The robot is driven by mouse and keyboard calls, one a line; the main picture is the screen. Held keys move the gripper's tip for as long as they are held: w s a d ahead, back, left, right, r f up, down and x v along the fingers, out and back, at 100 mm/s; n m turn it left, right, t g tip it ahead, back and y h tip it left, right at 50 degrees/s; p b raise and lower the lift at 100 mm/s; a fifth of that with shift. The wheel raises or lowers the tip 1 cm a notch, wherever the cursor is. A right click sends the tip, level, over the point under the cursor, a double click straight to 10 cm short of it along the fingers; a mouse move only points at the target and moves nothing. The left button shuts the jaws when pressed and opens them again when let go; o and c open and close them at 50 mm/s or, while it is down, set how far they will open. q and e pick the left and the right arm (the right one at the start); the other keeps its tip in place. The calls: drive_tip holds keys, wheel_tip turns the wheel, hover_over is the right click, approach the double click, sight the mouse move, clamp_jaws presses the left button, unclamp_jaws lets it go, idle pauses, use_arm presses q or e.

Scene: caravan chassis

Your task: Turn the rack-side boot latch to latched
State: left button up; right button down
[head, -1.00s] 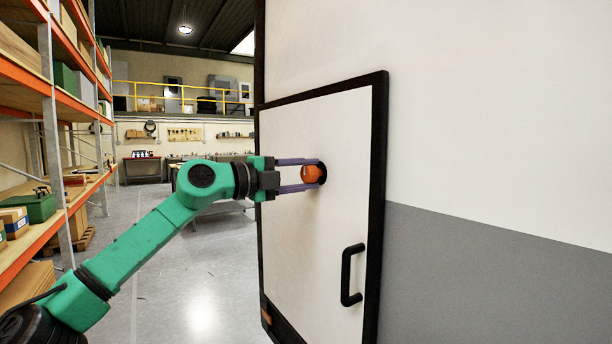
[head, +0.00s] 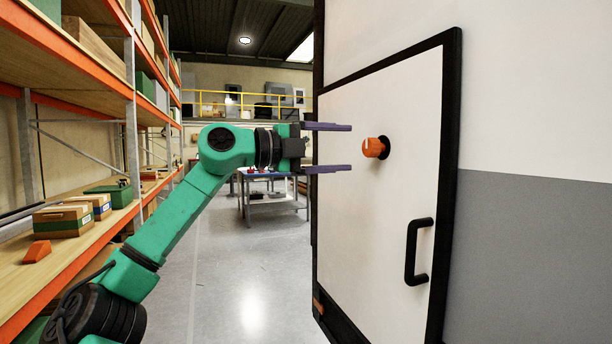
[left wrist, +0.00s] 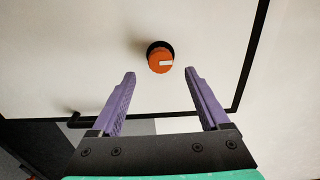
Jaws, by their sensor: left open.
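The boot latch is an orange knob (head: 374,147) on a black round base, on the white boot door (head: 350,220) of the caravan. My left gripper (head: 342,147) is open and empty, with its purple fingers pointing at the knob from the left, apart from it. In the left wrist view the knob (left wrist: 160,60) stands out beyond the open fingertips (left wrist: 160,75), roughly between their lines. A white mark lies about level across the knob's face in that view. My right gripper is not in view.
A black door handle (head: 417,252) sits below right of the knob. A shelf rack (head: 70,220) with boxes stands at the left, close to my arm. A workbench (head: 270,195) is behind. The floor between rack and caravan is clear.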

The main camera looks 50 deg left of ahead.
use_arm(q)
drive_tip(key=b+v, duration=0.2)
drive_tip(key=v, duration=0.5)
drive_tip(key=shift+s, duration=0.35)
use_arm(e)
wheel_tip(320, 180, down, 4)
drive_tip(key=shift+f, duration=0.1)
use_arm(q)
drive_tip(key=shift+w, duration=0.1)
